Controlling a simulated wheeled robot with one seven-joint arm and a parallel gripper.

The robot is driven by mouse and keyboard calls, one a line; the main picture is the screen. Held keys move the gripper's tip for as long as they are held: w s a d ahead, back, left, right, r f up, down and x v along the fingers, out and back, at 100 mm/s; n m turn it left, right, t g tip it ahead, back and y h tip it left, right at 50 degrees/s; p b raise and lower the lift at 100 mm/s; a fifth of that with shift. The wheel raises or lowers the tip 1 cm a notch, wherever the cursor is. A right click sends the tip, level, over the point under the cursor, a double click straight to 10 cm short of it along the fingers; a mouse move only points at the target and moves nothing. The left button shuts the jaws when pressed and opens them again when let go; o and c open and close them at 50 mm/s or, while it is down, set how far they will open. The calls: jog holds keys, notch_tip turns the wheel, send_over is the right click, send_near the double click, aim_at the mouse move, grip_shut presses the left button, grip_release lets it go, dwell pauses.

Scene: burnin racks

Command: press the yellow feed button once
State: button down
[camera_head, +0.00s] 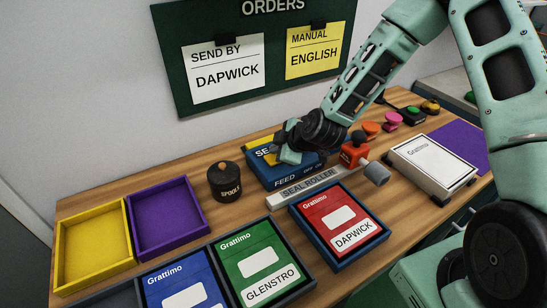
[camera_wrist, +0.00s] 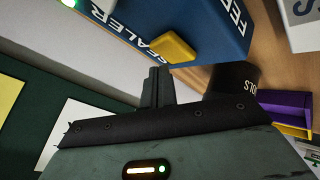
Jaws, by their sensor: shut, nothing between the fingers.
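In the head view the sealer box (camera_head: 285,178) stands on the bench, partly hidden by my gripper (camera_head: 290,154). My gripper is shut and empty over the top of the box. In the wrist view its fingertips (camera_wrist: 156,73) lie close beside the button; I cannot tell whether they touch it.
A dark spool holder (camera_head: 225,182) stands left of the sealer, with purple (camera_head: 178,249) and yellow (camera_head: 129,252) trays beyond. The seal roller bar (camera_head: 305,187) and red DAPWICK box (camera_head: 338,218) are in front. Several coloured knobs and a white Grattimo box (camera_head: 432,165) stand right.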

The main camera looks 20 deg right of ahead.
jog(key=shift+f, duration=0.1)
jog(key=shift+f+b, duration=0.35)
jog(key=shift+b, duration=0.1)
jog(key=shift+f+b, duration=0.45)
jog(key=shift+f, duration=0.05)
dwell(0.8)
dwell(0.3)
jog(key=shift+r+p, duration=0.65)
jog(key=shift+r, duration=0.3)
jog(key=shift+r+p, duration=1.75)
jog(key=shift+r, duration=0.8)
jog(key=shift+f, duration=0.1)
